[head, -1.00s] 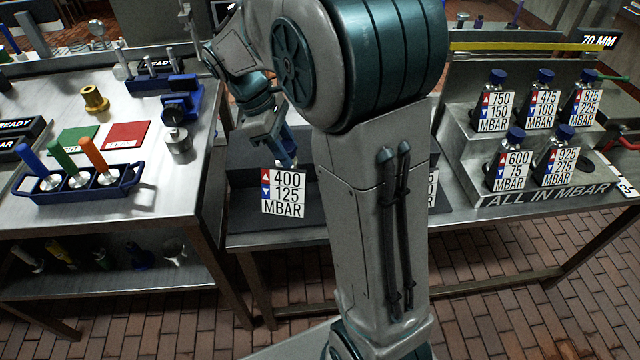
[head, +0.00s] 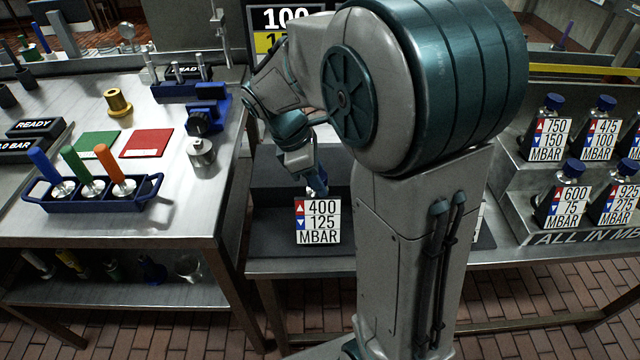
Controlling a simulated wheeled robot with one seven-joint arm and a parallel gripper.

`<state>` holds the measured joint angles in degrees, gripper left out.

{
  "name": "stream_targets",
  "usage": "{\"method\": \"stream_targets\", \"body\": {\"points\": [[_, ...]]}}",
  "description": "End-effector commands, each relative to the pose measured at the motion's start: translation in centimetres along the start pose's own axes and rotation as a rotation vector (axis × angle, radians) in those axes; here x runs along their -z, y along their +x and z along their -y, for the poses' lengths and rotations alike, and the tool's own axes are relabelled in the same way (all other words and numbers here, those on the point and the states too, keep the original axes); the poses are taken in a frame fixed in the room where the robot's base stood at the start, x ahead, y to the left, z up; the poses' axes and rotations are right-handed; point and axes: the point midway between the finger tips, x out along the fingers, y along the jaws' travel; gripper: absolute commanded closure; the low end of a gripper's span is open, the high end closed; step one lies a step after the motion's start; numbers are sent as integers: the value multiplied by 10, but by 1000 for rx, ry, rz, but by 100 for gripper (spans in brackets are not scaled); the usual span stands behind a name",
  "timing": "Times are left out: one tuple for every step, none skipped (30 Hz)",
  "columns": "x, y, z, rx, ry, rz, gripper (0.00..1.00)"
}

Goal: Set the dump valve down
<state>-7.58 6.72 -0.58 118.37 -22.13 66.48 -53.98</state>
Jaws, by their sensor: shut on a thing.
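The dump valve, which I take to be the one with the white tag (head: 318,221) reading 400 / 125 MBAR, is at the centre of the head view. My gripper (head: 317,186) points down and is shut on its top. The valve's body is mostly hidden behind the tag and the gripper. It is over the dark grey tray (head: 270,228) on the middle bench; I cannot tell whether its base touches the tray. My own arm hides the tray's right part.
At right, a stepped rack (head: 520,205) holds several tagged valves with blue caps. Part of another tag (head: 480,222) shows behind my arm. The left table holds a blue holder (head: 90,200) with three coloured handles, green (head: 97,145) and red (head: 146,142) mats, and a steel cylinder (head: 201,152).

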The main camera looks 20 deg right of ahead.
Motion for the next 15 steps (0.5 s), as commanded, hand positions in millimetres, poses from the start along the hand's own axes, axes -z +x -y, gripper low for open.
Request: {"method": "stream_targets", "body": {"points": [[4,9,0,3,-1,2,100],[5,12,0,3,-1,2,100],[7,17,0,1,-1,1,100],[8,19,0,1,-1,1,100],[8,20,0,1,-1,1,100],[8,20,0,0,-1,0,100],[8,20,0,0,0,0,100],[8,19,0,-1,0,0,100],[8,19,0,-1,0,0,100],[8,19,0,-1,0,0,100],[8,19,0,-1,0,0,100],[8,20,0,-1,0,0,100],[9,20,0,-1,-1,0,100],[9,21,0,0,-1,0,100],[10,23,0,0,-1,0,100]]}}
